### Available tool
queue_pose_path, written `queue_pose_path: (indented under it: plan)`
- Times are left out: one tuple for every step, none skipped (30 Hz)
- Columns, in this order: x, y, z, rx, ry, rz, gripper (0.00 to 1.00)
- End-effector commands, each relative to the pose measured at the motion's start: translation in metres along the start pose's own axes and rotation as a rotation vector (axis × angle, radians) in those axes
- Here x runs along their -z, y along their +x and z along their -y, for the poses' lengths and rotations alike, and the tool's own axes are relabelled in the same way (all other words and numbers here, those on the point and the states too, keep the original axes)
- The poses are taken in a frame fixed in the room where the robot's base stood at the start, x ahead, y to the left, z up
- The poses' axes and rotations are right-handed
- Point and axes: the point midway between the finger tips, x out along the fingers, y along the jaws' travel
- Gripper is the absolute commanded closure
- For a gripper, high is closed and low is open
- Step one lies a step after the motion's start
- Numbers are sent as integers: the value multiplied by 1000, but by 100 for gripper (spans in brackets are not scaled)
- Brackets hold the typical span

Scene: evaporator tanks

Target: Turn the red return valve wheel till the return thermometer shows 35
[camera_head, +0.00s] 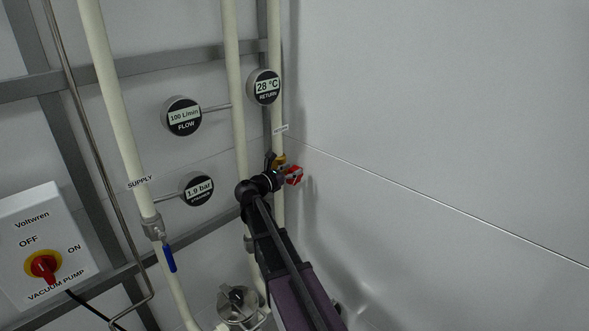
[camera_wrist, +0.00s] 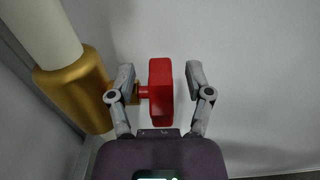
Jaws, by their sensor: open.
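The red return valve wheel (camera_wrist: 160,92) stands edge-on between my gripper's fingers in the wrist view. In the head view the red wheel (camera_head: 294,175) shows at the return pipe, partly behind my arm. My gripper (camera_wrist: 160,78) is open, with one finger on each side of the wheel and a gap on both sides. The wheel's stem joins a brass valve body (camera_wrist: 88,88) on the pale pipe. The return thermometer (camera_head: 264,87) reads 28 °C. In the head view my fingers are mostly hidden.
The flow gauge (camera_head: 182,116) reads 100 L/min, and another gauge (camera_head: 196,188) reads 1.9 bar. The supply pipe (camera_head: 118,110) has a blue lever (camera_head: 169,258). A vacuum pump switch box (camera_head: 44,243) is at left. The wall at right is bare.

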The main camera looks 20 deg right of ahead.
Motion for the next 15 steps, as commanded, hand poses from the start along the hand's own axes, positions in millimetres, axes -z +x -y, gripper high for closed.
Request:
queue_pose_path:
  plan:
    - [0,5,0,1,0,0,34]
    - [0,8,0,1,0,0,34]
    - [0,10,0,0,0,0,34]
    - [0,11,0,0,0,0,34]
    - [0,12,0,0,0,0,34]
    - [0,13,0,0,0,0,34]
    - [0,14,0,0,0,0,34]
    - [0,14,0,0,0,0,34]
    - [0,15,0,0,0,0,34]
    - [0,15,0,0,0,0,34]
    - [0,15,0,0,0,0,34]
    - [0,15,0,-1,0,0,34]
    - [0,15,0,-1,0,0,34]
    - [0,15,0,0,0,0,34]
    - [0,15,0,0,0,0,34]
